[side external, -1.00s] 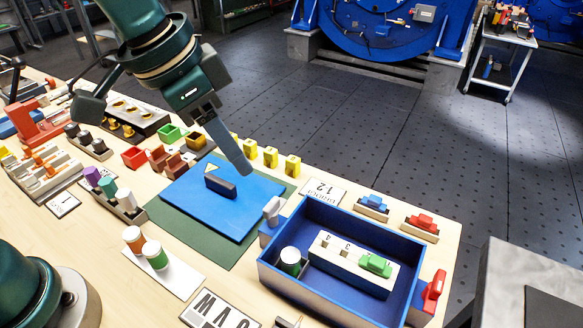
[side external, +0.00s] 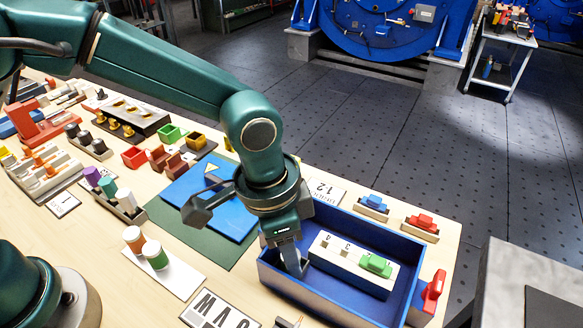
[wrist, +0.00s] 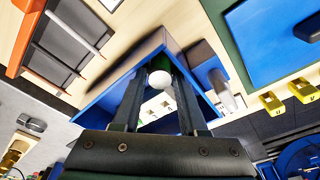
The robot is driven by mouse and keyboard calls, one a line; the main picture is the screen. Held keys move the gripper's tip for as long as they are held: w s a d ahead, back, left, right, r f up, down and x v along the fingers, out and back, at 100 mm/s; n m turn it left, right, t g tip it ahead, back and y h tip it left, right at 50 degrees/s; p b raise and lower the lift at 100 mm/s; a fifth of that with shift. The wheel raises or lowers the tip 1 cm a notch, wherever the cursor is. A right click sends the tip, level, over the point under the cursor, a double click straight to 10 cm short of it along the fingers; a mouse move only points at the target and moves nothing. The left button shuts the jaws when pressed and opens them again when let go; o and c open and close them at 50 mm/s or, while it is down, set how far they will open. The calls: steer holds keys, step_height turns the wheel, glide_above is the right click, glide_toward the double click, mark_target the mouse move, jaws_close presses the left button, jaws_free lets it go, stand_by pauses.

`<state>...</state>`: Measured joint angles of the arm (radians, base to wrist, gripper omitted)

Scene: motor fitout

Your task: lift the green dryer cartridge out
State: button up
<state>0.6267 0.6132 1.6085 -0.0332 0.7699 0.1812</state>
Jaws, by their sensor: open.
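The green dryer cartridge has a white top and sits at the left end of the blue box (side external: 340,225). In the side view my gripper (side external: 296,268) reaches down into that end of the box and hides the cartridge. In the wrist view the cartridge's round white top (wrist: 159,78) shows between my two fingers (wrist: 160,95), with some green behind it. The fingers are apart, one on each side of the white top. I cannot tell whether they touch it.
A white block with a green switch (side external: 375,265) stands in the box, right of my gripper. A red latch (side external: 433,291) is at the box's right end.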

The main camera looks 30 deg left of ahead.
jaws_close()
steer(key=shift+r, duration=0.1)
step_height(320, 180, up, 10)
stand_by(0.6)
